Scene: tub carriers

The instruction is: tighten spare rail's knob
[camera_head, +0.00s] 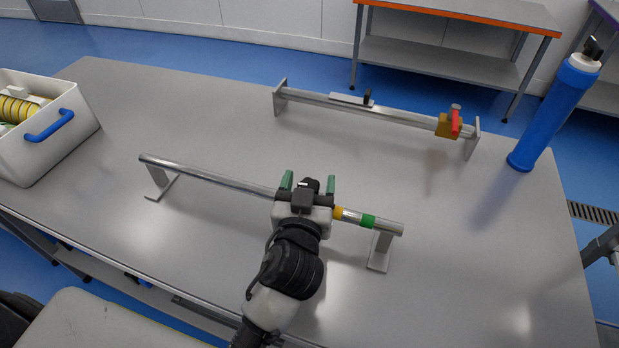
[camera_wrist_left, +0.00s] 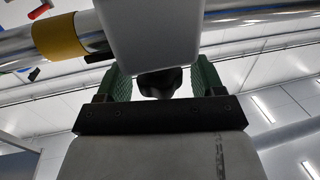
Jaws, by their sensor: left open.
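The front rail (camera_head: 210,178) is a round metal tube on two feet, with a yellow band (camera_head: 338,213) and a green band (camera_head: 368,221). My left gripper (camera_head: 308,184) is over this rail, left of the yellow band, and hides part of it. In the left wrist view a pale grey block (camera_wrist_left: 150,35) sits on the tube beside the yellow band (camera_wrist_left: 60,37). A black knob (camera_wrist_left: 160,83) sticks out of the block between the open green fingers of my left gripper (camera_wrist_left: 160,82); contact cannot be told. My right gripper is not in view.
A second rail (camera_head: 400,115) at the back carries a yellow block (camera_head: 446,125) with a red part. A blue cylinder (camera_head: 550,115) stands at the right table edge. A white tub (camera_head: 55,150) with a blue handle is at left.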

